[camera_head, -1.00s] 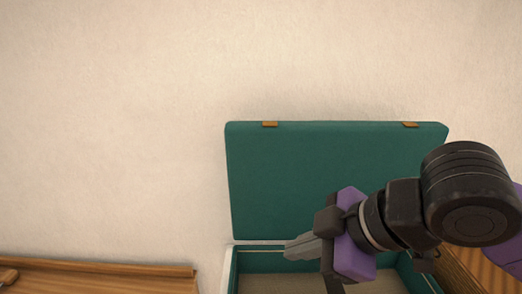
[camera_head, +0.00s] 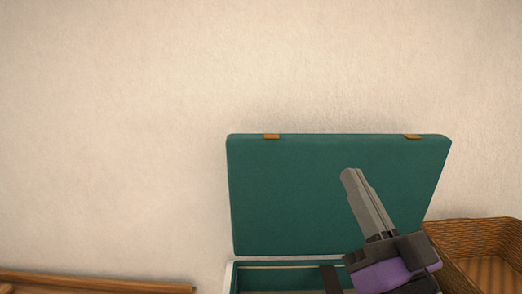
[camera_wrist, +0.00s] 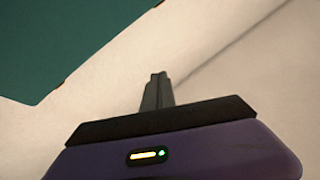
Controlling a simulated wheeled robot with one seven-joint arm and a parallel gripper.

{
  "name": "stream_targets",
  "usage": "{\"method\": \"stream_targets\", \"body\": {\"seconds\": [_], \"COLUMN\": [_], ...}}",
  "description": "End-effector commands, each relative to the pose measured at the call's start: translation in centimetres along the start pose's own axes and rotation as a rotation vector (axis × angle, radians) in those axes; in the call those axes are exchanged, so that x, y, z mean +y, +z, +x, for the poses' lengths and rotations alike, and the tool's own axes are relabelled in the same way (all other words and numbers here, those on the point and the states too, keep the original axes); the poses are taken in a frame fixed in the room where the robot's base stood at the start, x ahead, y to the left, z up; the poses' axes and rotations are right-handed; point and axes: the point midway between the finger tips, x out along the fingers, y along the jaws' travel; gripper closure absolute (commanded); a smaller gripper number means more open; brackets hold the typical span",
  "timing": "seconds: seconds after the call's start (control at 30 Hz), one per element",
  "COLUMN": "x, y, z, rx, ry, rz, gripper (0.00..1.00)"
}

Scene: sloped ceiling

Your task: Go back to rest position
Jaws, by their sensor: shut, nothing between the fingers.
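My gripper (camera_head: 352,174) is in the head view at the lower right, in front of the raised green lid of a case. Its grey fingers are together and empty, pointing up and to the left. In the wrist view the fingers (camera_wrist: 158,76) also show shut, with a pale wall beyond them. The green case lid (camera_head: 290,190) stands upright against the wall, with two orange-brown clasps on its top edge. The case's lower part (camera_head: 280,265) is open below it and partly cut off by the picture's edge.
A woven basket (camera_head: 480,225) stands right of the case, near my gripper. A wooden surface (camera_head: 100,283) lies at the lower left. The wall area above and left of the lid is clear.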

Motion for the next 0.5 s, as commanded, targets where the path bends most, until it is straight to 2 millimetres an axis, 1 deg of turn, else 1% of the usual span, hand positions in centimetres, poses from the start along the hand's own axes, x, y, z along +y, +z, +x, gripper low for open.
{"method": "stream_targets", "body": {"seconds": [0.03, 0.17, 0.2, 0.27, 0.33, 0.47, 0.5], "x": [0.9, 3.0, 3.5, 4.1, 4.7, 5.2, 5.2], "y": [0.9, 2.3, 2.9, 3.7, 4.7, 6.4, 6.9], "z": [-1.6, -5.6, -7.0, -9.1, -11.7, -16.6, -18.1], "rx": [0.006, 0.022, 0.021, 0.015, 0.002, -0.043, -0.062], "ry": [0.051, 0.170, 0.205, 0.253, 0.304, 0.382, 0.402], "rz": [0.016, 0.020, 0.017, 0.010, -0.002, -0.039, -0.053], "gripper": [1.00, 1.00, 1.00, 1.00, 1.00, 1.00, 1.00]}}
